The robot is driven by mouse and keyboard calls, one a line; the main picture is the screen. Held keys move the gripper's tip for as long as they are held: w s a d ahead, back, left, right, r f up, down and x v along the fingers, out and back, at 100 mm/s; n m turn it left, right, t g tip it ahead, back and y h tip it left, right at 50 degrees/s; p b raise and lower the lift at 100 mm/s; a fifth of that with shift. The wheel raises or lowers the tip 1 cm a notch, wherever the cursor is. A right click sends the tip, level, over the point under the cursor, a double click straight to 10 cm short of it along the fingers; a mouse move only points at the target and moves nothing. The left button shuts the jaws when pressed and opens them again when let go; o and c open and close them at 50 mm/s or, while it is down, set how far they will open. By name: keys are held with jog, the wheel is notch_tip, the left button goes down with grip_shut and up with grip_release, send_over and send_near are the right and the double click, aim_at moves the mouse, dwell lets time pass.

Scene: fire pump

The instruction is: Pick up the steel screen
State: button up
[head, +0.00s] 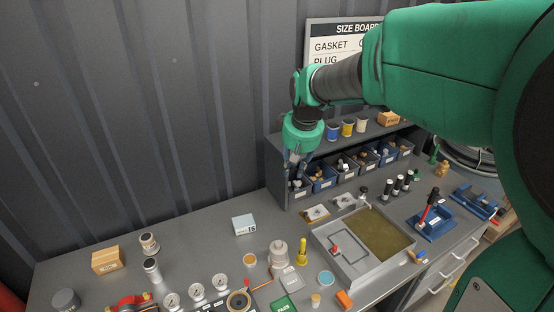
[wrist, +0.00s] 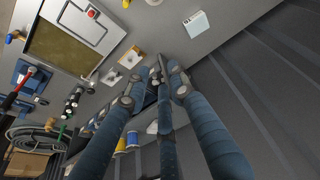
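A small silver-grey cylinder (head: 152,270) stands upright on the bench at the left in the head view. It may be the steel screen, but I cannot tell for sure at this size. My gripper (head: 293,172) hangs in front of the left end of the bin shelf, well to the right of the cylinder and higher. In the wrist view my gripper (wrist: 157,74) has its fingers apart, with nothing seen held between them. The silver-grey cylinder does not show in the wrist view.
A shelf with blue bins (head: 321,177) stands close behind my gripper. A framed tray (head: 347,262) fills the bench's right middle. Bench around the pale box is clear.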

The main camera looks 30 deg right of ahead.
jog(key=w+d+f+p, duration=0.1)
jog(key=w+d+f, duration=0.2)
jog(key=d+f, duration=0.5)
jog(key=w+d+f+g, duration=0.1)
jog(key=w+d+f, duration=0.3)
jog(key=d+f, duration=0.4)
jog(key=w+d+f+g+p, duration=0.1)
jog(key=w+d+f, duration=0.3)
jog(key=d+f, duration=0.5)
jog(key=d, duration=0.7)
jog(key=shift+y+p, duration=0.3)
jog(key=shift+w+f, duration=0.1)
jog(key=shift+f, duration=0.15)
send_over(336, 200)
jog(key=shift+s+a+f, duration=0.1)
jog(key=shift+s+f, duration=0.05)
jog(key=shift+f, duration=1.2)
jog(key=shift+s+a+f, duration=0.1)
jog(key=shift+f, duration=1.3)
jog(key=shift+s+f, duration=0.15)
jog(key=shift+f, duration=1.2)
jog(key=shift+f, duration=0.1)
jog(key=shift+w+d+f+b, duration=0.1)
jog(key=shift+w+f+b, duration=0.15)
jog(key=shift+f, duration=1)
jog(key=shift+w+d+f+b, duration=0.1)
jog(key=shift+w+f+b, duration=0.1)
jog(key=shift+f, duration=1)
